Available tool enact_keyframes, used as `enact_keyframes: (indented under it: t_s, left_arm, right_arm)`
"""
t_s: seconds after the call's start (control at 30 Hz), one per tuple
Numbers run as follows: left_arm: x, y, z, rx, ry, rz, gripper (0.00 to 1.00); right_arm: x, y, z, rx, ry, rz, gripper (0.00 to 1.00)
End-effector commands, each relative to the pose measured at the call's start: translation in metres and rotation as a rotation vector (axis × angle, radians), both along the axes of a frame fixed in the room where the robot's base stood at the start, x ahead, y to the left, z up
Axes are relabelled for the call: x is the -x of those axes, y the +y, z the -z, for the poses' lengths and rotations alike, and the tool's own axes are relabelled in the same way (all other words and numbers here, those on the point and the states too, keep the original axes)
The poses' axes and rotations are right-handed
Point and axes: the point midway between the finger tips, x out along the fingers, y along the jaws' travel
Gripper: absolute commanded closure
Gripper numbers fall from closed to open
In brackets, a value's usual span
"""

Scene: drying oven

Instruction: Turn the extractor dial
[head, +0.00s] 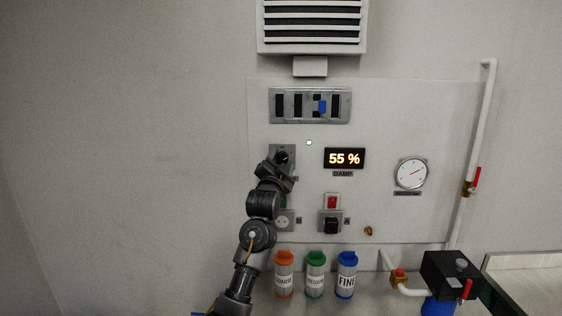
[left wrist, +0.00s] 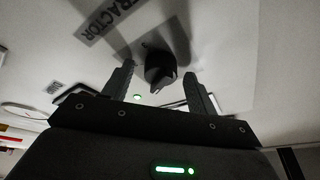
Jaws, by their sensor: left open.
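The extractor dial is a black knob (left wrist: 160,66) on a pale plate, with the word EXTRACTOR partly readable beside it in the left wrist view. My left gripper (left wrist: 160,80) is open, with one finger on each side of the knob. Whether the fingers touch it I cannot tell. In the head view, my left gripper (head: 279,160) is up at the grey dial plate (head: 291,149) and hides most of the dial. My right gripper is not in view.
The wall panel (head: 385,125) holds a slotted switch block (head: 310,105), a display (head: 344,158) reading 55 % and a round gauge (head: 411,173). Below are a red switch (head: 332,202) and sockets. Orange (head: 284,276), green (head: 315,276) and blue (head: 346,277) lidded canisters stand below the panel.

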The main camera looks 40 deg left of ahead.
Motion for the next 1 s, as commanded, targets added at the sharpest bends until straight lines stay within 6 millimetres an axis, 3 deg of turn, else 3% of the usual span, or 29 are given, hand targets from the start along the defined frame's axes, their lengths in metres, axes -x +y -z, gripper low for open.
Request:
enact_keyframes:
  t_s: [0.17, 0.5, 1.0]
  left_arm:
    - [0.0001, 0.0000, 0.0001, 0.000, 0.000, 0.000, 0.42]
    - [0.0003, 0.0000, 0.0002, 0.000, 0.000, 0.000, 0.85]
    - [-0.0009, -0.0012, 0.0008, 0.119, -0.091, 0.001, 0.87]
  right_arm:
    - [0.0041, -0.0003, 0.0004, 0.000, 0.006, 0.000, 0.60]
    - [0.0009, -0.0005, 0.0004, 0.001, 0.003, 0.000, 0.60]
    - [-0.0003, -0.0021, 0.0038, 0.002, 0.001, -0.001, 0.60]
